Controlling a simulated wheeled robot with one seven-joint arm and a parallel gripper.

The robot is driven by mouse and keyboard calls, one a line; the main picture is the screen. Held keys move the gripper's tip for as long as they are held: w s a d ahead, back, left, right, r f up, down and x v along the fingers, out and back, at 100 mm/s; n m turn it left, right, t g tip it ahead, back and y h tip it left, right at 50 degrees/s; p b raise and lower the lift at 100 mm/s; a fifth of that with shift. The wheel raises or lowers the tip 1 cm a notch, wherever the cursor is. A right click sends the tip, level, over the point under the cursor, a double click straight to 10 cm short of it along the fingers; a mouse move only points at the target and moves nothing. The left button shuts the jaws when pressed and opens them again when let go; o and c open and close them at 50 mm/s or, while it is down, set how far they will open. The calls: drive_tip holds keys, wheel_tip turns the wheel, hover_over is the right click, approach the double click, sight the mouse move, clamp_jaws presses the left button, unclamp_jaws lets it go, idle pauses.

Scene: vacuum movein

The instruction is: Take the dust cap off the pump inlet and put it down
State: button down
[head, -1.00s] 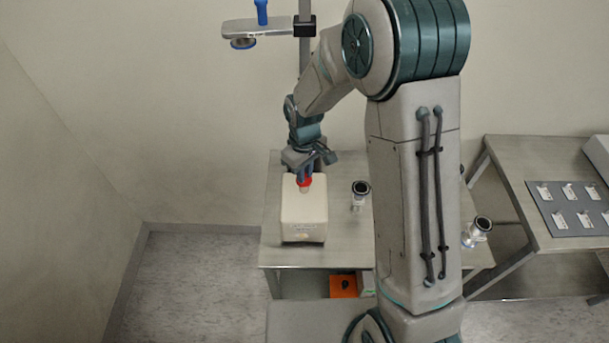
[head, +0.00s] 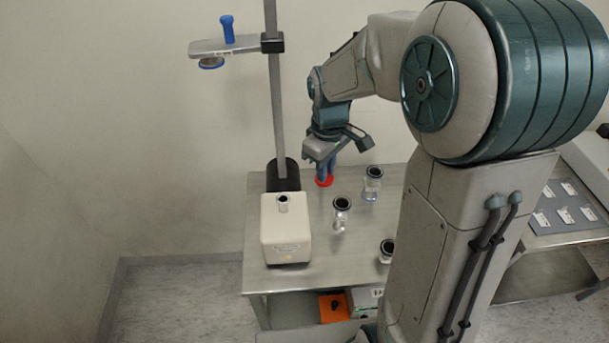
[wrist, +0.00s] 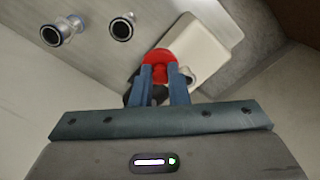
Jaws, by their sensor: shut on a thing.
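The pump (head: 286,235) is a cream box on the table, and its inlet (head: 283,200) on top is uncovered. The red dust cap (head: 324,182) is between the fingers of my gripper (head: 326,170), to the right of and behind the pump. I cannot tell from the head view whether the cap touches the table. In the wrist view the red cap (wrist: 157,57) shows at the fingertips of my gripper (wrist: 160,72), partly covering the pump (wrist: 203,45).
Several metal fittings with dark rings (head: 342,205) stand on the steel table (head: 310,265) right of the pump. A stand post (head: 275,110) with a blue-handled arm (head: 227,42) rises behind the pump. An orange box (head: 333,308) sits below.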

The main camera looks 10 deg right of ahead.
sight(331, 178)
drive_tip(key=shift+s+d+r, duration=0.15)
drive_tip(key=shift+d+r, duration=0.15)
drive_tip(key=shift+d, duration=0.15)
drive_tip(key=shift+s+d+r, duration=0.1)
drive_tip(key=shift+d+r, duration=0.15)
drive_tip(key=shift+r, duration=0.2)
drive_tip(key=shift+r+p, duration=1.15)
drive_tip(key=shift+r, duration=0.05)
